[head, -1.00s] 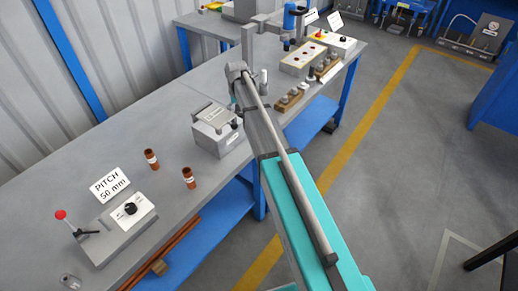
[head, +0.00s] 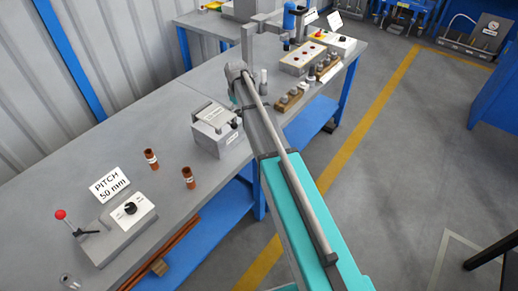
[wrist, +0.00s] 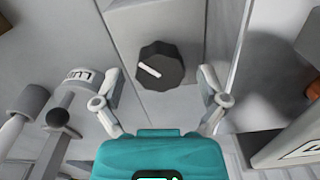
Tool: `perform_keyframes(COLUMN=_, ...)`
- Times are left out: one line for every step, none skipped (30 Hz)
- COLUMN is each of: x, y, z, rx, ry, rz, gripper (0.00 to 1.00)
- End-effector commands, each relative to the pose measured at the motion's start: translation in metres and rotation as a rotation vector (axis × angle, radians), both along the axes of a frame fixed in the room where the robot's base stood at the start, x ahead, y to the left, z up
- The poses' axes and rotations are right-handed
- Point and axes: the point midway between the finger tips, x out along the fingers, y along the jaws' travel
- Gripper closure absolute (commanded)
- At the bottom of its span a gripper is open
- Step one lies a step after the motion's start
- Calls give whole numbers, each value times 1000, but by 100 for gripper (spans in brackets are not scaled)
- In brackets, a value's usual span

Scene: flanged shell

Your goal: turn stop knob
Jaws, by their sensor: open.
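In the wrist view a black ridged knob (wrist: 160,66) with a white pointer line sits on a grey surface. The line slants from upper left to lower right. My gripper (wrist: 160,74) is open, with one finger on each side of the knob and a gap on both sides. In the head view my arm reaches over the bench to a grey box (head: 208,137), and my gripper is mostly hidden behind the arm there. A small dark knob (head: 234,123) shows on that box; I cannot tell for certain that it is the same one.
A fixture (head: 118,228) with another black knob and a red-tipped lever stands at the left, by a "PITCH 50 mm" sign (head: 110,185). Two brown cylinders (head: 188,178) stand between. In the wrist view a labelled round part (wrist: 78,77) and a lever are left of my gripper.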

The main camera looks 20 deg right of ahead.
Motion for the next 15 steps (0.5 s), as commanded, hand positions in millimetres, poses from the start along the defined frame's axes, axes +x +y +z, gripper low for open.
perform_keyframes(x=0, y=0, z=0, rx=0, ry=0, rz=31, gripper=8)
perform_keyframes(x=0, y=0, z=0, rx=0, ry=0, rz=51, gripper=8)
perform_keyframes(x=0, y=0, z=0, rx=0, ry=0, rz=76, gripper=8)
perform_keyframes(x=0, y=0, z=0, rx=0, ry=0, rz=96, gripper=8)
perform_keyframes(x=0, y=0, z=0, rx=0, ry=0, rz=116, gripper=8)
perform_keyframes(x=0, y=0, z=0, rx=0, ry=0, rz=142, gripper=8)
perform_keyframes(x=0, y=0, z=0, rx=0, ry=0, rz=160, gripper=8)
perform_keyframes(x=0, y=0, z=0, rx=0, ry=0, rz=181, gripper=8)
perform_keyframes(x=0, y=0, z=0, rx=0, ry=0, rz=207, gripper=8)
perform_keyframes(x=0, y=0, z=0, rx=0, ry=0, rz=225, gripper=8)
perform_keyframes(x=0, y=0, z=0, rx=0, ry=0, rz=246, gripper=8)
perform_keyframes(x=0, y=0, z=0, rx=0, ry=0, rz=272, gripper=8)
perform_keyframes(x=0, y=0, z=0, rx=0, ry=0, rz=291, gripper=8)
perform_keyframes(x=0, y=0, z=0, rx=0, ry=0, rz=311, gripper=8)
perform_keyframes(x=0, y=0, z=0, rx=0, ry=0, rz=337, gripper=8)
